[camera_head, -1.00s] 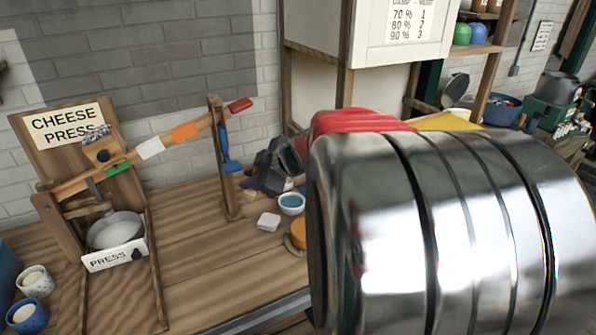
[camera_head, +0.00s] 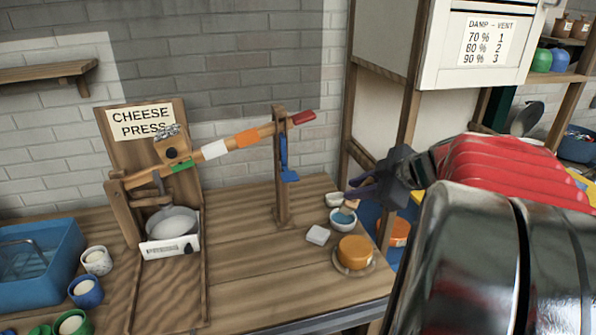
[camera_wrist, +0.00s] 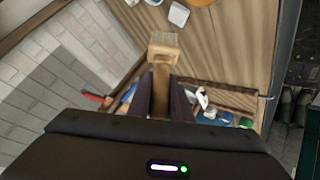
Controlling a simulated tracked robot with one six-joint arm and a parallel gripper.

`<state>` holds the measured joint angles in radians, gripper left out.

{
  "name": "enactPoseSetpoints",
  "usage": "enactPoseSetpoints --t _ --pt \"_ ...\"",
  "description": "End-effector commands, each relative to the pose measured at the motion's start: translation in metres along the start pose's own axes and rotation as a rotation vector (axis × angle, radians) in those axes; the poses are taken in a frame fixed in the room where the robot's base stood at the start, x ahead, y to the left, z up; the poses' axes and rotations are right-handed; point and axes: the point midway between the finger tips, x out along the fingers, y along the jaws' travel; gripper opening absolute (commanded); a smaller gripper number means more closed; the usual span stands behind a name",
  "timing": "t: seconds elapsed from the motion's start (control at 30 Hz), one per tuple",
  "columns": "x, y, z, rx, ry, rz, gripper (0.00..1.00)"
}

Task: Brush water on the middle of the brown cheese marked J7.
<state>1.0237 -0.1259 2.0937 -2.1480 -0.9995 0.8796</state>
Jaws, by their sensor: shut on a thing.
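My gripper (camera_head: 362,192) is shut on a wooden brush (camera_wrist: 163,60), whose pale, broad head sticks out past the fingers in the wrist view. In the head view the brush (camera_head: 350,204) hangs at the rim of a white bowl of blue water (camera_head: 343,219); I cannot tell whether it touches the water. An orange-brown cheese (camera_head: 355,250) sits on a round board (camera_head: 341,266) in front of the bowl, apart from the brush. No J7 mark is readable on it. Another orange cheese (camera_head: 397,231) is partly hidden to the right.
A white block (camera_head: 318,235) lies left of the cheese. A second small white bowl (camera_head: 334,199) stands behind the water bowl. The cheese press (camera_head: 172,232) and its upright post (camera_head: 281,165) stand to the left. The bench between press and cheese is clear.

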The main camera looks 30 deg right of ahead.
Motion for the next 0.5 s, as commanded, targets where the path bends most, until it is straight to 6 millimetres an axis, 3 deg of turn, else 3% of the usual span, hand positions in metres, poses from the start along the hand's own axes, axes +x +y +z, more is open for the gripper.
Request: enactPoseSetpoints --t 0.5 --pt "0.022 -0.016 0.022 0.003 0.001 -0.002 0.00"
